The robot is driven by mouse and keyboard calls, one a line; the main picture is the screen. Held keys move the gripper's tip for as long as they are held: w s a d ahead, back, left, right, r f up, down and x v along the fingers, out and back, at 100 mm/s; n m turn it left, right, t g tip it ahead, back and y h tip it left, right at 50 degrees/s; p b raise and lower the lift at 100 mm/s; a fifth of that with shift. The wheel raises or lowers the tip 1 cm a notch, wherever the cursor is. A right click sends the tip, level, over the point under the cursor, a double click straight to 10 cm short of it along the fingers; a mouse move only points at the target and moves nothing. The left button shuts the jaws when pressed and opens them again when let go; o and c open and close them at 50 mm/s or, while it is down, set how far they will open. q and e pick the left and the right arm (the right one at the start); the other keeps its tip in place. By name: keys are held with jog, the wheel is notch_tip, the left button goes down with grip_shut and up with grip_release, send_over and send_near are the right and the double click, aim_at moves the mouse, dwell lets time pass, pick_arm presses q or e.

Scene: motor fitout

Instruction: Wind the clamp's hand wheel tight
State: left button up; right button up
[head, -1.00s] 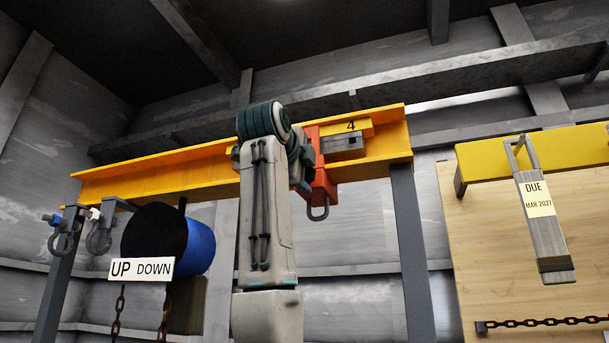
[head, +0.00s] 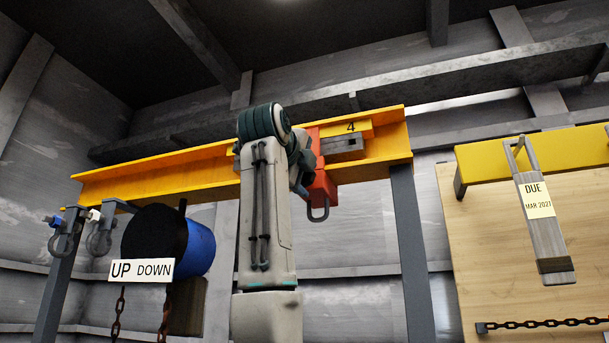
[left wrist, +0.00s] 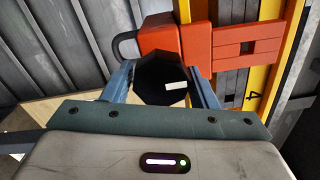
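The red clamp (head: 325,182) hangs on the yellow beam (head: 165,168), with a grey loop under it. In the left wrist view the red clamp body (left wrist: 165,42) is at the top. The black, many-sided hand wheel (left wrist: 155,80) faces the camera and has a pale mark on its right side. My left gripper (left wrist: 161,72) has one finger on each side of the wheel, seemingly against its rim. In the head view my left arm hides the wheel and most of the gripper. My right gripper is in neither view.
A blue hoist drum (head: 200,248) with an UP DOWN sign (head: 141,270) and chains hangs left of my arm. Shackles (head: 100,240) hang near the left post. A grey post (head: 410,250) stands right of the clamp. A tagged grey bar (head: 541,225) hangs before a wooden board.

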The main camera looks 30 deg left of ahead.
pick_arm(q)
jog(key=shift+o, duration=1.1)
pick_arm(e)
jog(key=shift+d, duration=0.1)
pick_arm(q)
jog(key=shift+s+d, duration=0.1)
jog(key=shift+s, duration=0.1)
jog(key=b+v, duration=0.4)
jog(key=v, duration=0.6)
jog(key=shift+s, duration=0.15)
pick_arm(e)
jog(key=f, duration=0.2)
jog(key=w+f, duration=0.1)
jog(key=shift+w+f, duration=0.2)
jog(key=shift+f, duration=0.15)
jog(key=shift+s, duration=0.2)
